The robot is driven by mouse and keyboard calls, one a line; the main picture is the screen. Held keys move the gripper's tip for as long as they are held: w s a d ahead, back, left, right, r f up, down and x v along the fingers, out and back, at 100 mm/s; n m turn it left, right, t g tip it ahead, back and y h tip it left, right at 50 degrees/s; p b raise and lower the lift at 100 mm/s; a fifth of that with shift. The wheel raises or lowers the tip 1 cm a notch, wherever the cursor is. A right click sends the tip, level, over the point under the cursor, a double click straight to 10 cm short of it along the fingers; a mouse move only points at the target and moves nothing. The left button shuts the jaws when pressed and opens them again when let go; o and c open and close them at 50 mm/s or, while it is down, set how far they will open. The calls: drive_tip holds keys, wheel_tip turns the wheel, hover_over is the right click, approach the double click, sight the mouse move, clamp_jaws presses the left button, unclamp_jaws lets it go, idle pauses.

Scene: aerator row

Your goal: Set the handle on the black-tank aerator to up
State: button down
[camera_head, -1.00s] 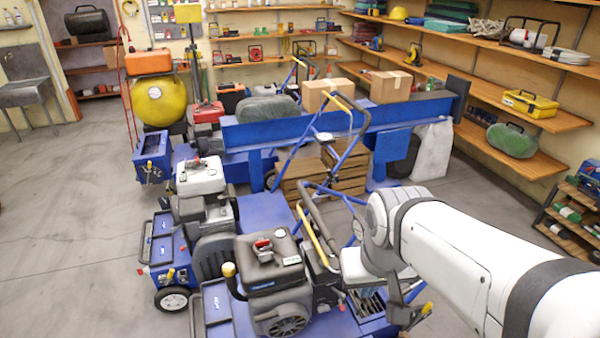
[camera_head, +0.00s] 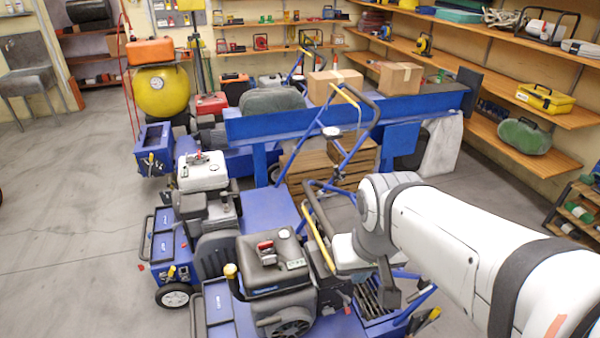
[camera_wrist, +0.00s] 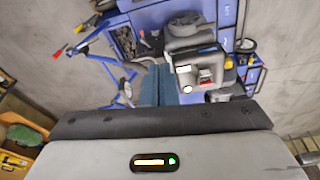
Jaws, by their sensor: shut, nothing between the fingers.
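The black-tank aerator stands at the front, with its dark tank (camera_head: 272,262) topped by a red cap and its blue deck below. Its handlebar has a black grip and a yellow lever (camera_head: 320,240) rising behind the tank. In the wrist view a dark engine unit with a red part (camera_wrist: 206,78) lies just right of the fingers; I cannot tell for sure which machine it is. My gripper (camera_head: 389,288) hangs right of the black tank, partly hidden by my arm. In the wrist view its fingers (camera_wrist: 168,85) are together and empty. The handle's exact position is unclear.
A white-tank machine (camera_head: 203,172) stands behind. Shelves (camera_head: 520,140) line the right wall. The floor at left (camera_head: 70,230) is clear.

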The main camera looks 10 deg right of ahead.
sight(329, 229)
drive_tip(key=shift+w, duration=0.1)
